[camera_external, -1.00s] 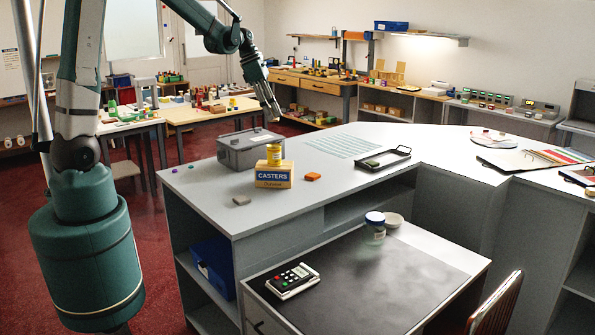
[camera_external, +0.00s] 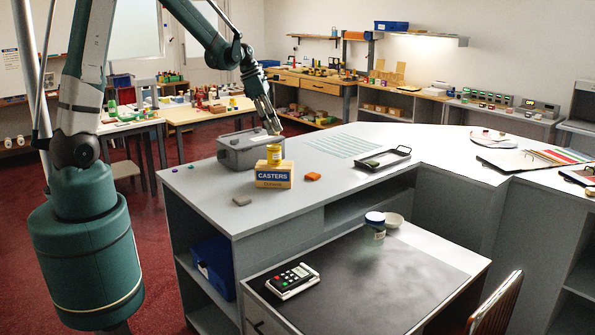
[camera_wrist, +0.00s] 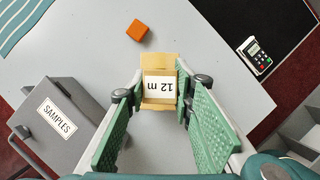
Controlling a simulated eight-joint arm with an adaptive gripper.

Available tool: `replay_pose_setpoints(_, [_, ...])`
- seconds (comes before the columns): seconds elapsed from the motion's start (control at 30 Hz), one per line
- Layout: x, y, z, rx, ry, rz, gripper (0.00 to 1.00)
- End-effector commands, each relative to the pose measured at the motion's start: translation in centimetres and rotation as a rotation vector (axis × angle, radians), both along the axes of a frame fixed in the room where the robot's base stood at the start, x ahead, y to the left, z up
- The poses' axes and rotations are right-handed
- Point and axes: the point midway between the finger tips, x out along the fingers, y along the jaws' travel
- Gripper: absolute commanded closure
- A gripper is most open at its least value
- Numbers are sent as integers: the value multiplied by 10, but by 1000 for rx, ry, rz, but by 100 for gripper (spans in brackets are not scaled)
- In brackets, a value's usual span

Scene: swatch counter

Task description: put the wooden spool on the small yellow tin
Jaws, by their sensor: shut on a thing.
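In the external view the spool is too small or hidden by the fingers to make out. The tin is not distinguishable in the wrist view, where the spool covers the area below it.
A grey SAMPLES box (camera_external: 250,147) stands close behind the tin. A black tray (camera_external: 383,160) is farther right. A keypad device (camera_external: 292,281) lies on the lower desk.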

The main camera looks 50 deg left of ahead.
Motion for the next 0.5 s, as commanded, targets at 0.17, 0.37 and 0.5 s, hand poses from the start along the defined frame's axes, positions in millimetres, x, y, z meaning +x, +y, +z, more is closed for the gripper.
replay_pose_setpoints(0.17, [0,0,-1,0,0,0,87])
replay_pose_setpoints(0.37, [0,0,-2,0,0,0,87])
replay_pose_setpoints(0.5, [0,0,-8,0,0,0,87])
